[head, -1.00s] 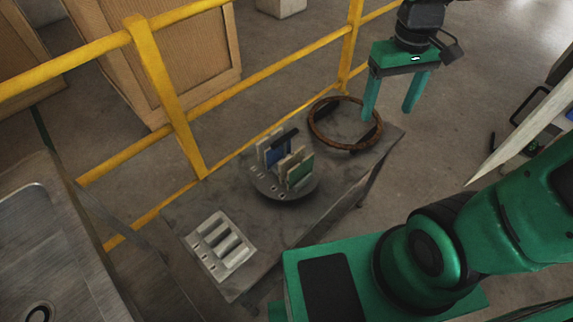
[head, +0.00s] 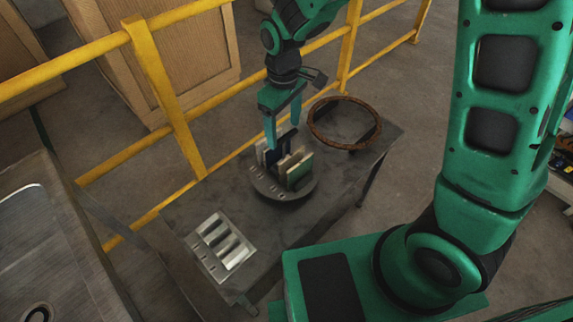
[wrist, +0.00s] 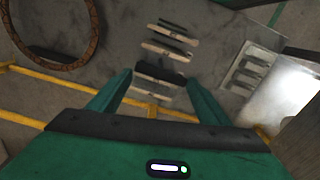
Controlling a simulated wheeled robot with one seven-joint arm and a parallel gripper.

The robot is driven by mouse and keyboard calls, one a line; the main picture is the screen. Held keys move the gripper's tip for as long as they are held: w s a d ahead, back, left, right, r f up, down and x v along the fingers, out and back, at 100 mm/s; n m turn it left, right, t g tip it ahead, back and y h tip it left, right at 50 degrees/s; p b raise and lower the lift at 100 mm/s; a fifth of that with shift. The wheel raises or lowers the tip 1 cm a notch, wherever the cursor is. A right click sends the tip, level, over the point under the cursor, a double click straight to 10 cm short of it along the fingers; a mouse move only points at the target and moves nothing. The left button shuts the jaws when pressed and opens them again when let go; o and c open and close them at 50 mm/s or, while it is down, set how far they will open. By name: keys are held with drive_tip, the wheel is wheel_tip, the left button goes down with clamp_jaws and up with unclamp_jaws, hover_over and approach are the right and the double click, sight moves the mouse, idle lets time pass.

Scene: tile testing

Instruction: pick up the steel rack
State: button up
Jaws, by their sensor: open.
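A round dark grey rack (head: 268,187), which I take to be the steel rack, stands on the table and holds several thin upright tiles, one with a green face (head: 299,174). A dark bar (wrist: 160,73) lies across its far part. My gripper (head: 283,135) is open and points down just above the rack's back part. In the wrist view, the dark bar shows between my fingers (wrist: 160,83), and tiles (wrist: 168,48) stand beyond it. I cannot tell whether the fingers touch anything. The fingers partly hide the back tiles in the head view.
A pale metal slotted tray (head: 220,245) lies at the table's near left. A rusty ring (head: 345,97) stands at its far right. A yellow railing (head: 165,105) runs close behind the table (head: 215,195). A metal sink (head: 40,240) is at left.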

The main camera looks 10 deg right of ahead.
sight(284, 136)
drive_tip(key=shift+f, duration=2.85)
drive_tip(key=c, duration=1.3)
drive_tip(key=shift+c, duration=0.9)
drive_tip(key=shift+r, duration=0.1)
